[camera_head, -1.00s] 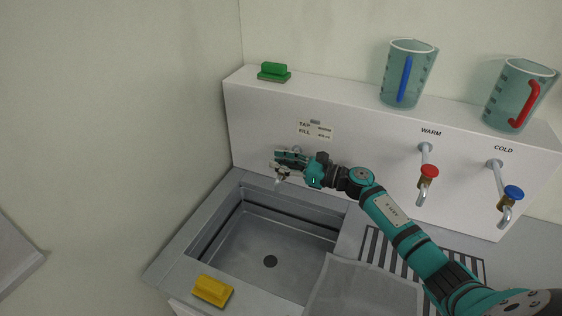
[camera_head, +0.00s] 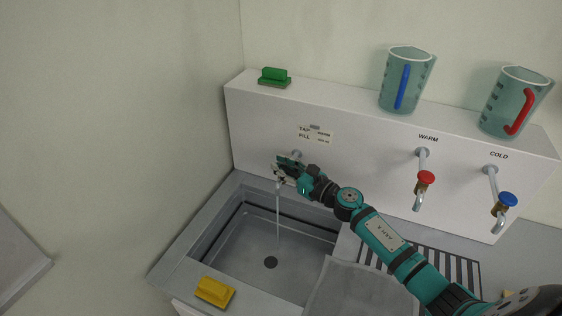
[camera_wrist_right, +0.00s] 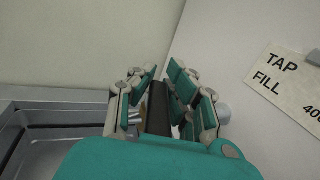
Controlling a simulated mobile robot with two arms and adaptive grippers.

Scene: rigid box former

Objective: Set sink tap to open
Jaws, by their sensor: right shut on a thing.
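The sink tap (camera_head: 279,182) sticks out from the white panel under the "TAP FILL" label. A thin stream of water (camera_head: 278,220) runs from its spout down to the basin. My right gripper (camera_head: 285,165) is at the top of the tap and hides most of it. In the right wrist view its fingers (camera_wrist_right: 163,85) are shut on the dark tap handle (camera_wrist_right: 158,106), which shows between the finger pads. My left gripper is not in view.
The sink basin (camera_head: 225,252) lies below, with a yellow sponge (camera_head: 215,291) on its front rim. A green scrubber (camera_head: 274,77) and two jugs (camera_head: 391,82) (camera_head: 497,103) stand on the ledge. Warm (camera_head: 425,178) and cold (camera_head: 508,199) taps are at right.

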